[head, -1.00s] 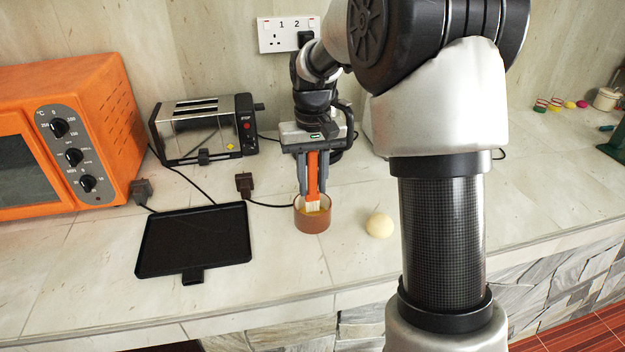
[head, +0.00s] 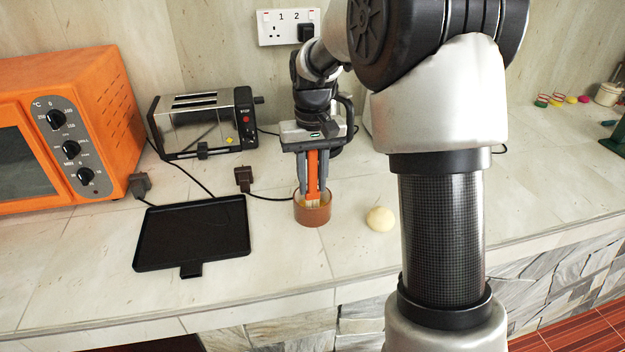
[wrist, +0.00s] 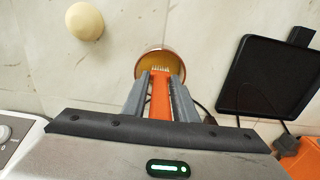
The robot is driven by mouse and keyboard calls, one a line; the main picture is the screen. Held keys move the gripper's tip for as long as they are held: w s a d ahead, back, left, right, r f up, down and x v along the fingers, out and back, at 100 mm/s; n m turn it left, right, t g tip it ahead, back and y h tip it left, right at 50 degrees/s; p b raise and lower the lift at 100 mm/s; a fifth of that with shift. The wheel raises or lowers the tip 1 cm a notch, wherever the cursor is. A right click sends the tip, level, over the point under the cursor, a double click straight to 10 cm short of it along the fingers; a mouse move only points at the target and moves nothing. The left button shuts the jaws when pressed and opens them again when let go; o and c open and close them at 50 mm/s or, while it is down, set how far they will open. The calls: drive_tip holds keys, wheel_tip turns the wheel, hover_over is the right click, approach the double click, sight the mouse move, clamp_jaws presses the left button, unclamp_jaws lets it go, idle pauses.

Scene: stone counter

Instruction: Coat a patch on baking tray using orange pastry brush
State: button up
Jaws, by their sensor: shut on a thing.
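My gripper (head: 313,190) is shut on the orange pastry brush (head: 312,172) and holds it upright with the bristles down. The bristles are inside a small brown bowl (head: 312,215) of yellowish liquid; whether they touch its bottom is hidden. In the wrist view the brush (wrist: 160,97) runs between the grey fingers to pale bristles in the bowl (wrist: 143,68). The black baking tray (head: 192,237) lies flat on the counter left of the bowl, apart from it. The tray also shows at the right of the wrist view (wrist: 268,75). Its surface looks plain dark.
A pale round ball (head: 380,219) lies right of the bowl. A toaster (head: 203,125) and an orange oven (head: 75,130) stand behind the tray. Dark plugs (head: 244,178) and cords lie between toaster and tray. The counter in front of the bowl is clear.

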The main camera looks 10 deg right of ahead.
sight(313, 151)
drive_tip(key=shift+f, duration=0.7)
idle(1.6)
wheel_tip(313, 151, up, 7)
drive_tip(key=p, duration=0.5)
drive_tip(key=shift+r+p, duration=0.15)
drive_tip(key=shift+p, duration=0.25)
idle(0.4)
drive_tip(key=shift+s+r+p, duration=0.2)
drive_tip(key=shift+s+p, duration=0.15)
drive_tip(key=shift+p, duration=0.55)
drive_tip(key=s+p, duration=0.7)
drive_tip(key=p, duration=0.2)
drive_tip(key=shift+f+p, duration=0.25)
drive_tip(key=shift+p, duration=0.05)
